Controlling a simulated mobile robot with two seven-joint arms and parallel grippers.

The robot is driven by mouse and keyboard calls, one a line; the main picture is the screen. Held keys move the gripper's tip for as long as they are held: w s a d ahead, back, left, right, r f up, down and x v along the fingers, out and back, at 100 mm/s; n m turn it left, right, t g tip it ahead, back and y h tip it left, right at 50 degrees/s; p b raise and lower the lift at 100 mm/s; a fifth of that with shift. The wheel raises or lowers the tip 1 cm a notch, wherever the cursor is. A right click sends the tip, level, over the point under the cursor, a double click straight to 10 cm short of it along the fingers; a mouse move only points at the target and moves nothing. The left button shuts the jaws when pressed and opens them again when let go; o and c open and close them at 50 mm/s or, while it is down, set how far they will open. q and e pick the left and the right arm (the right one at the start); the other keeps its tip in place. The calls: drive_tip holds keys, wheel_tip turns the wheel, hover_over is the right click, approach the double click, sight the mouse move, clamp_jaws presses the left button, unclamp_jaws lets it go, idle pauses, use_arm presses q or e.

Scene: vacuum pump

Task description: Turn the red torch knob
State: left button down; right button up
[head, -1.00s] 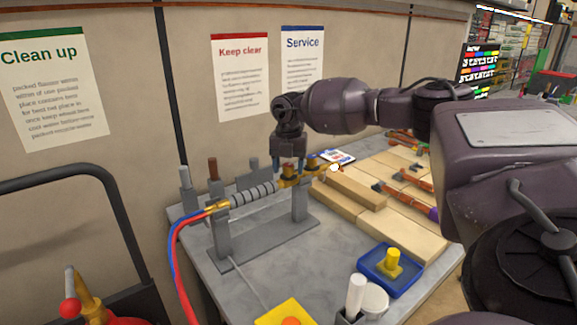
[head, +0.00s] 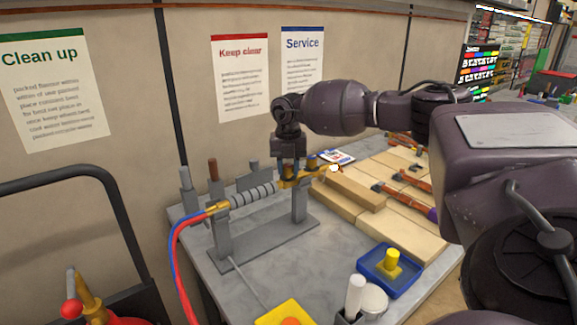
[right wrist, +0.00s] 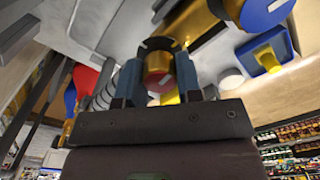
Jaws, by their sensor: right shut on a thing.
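The torch lies across a grey stand (head: 221,240), with a ribbed grey handle (head: 253,194) and brass fittings at its right end. In the right wrist view the red knob (right wrist: 158,82) has a brass rim and a white mark on its face. My right gripper (right wrist: 157,65) is shut on it, one blue-grey finger on each side. In the head view my right gripper (head: 290,165) is above the torch's right end and hides the red knob. A blue knob (right wrist: 266,12) with a white mark shows nearby. My left gripper is not in view.
Red and blue hoses (head: 178,250) run from the torch's left end. Wooden blocks (head: 348,188) lie close to its right. A blue tray (head: 390,285) with a yellow part and a white cylinder (head: 356,292) stand nearer. The wall is close behind the table.

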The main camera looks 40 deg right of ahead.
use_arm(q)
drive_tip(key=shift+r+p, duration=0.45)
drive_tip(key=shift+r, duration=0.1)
use_arm(e)
drive_tip(key=n, duration=0.4)
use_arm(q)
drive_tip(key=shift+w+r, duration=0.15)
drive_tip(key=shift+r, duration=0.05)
use_arm(e)
drive_tip(key=n, duration=0.5)
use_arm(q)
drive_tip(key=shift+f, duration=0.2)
use_arm(e)
drive_tip(key=n, duration=0.5)
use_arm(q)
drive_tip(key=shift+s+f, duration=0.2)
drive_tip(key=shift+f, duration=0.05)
use_arm(e)
drive_tip(key=shift+n, duration=1.1)
drive_tip(key=shift+r, duration=0.1)
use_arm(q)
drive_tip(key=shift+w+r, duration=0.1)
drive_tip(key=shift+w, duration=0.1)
use_arm(e)
drive_tip(key=o, duration=0.9)
drive_tip(key=shift+o, duration=0.2)
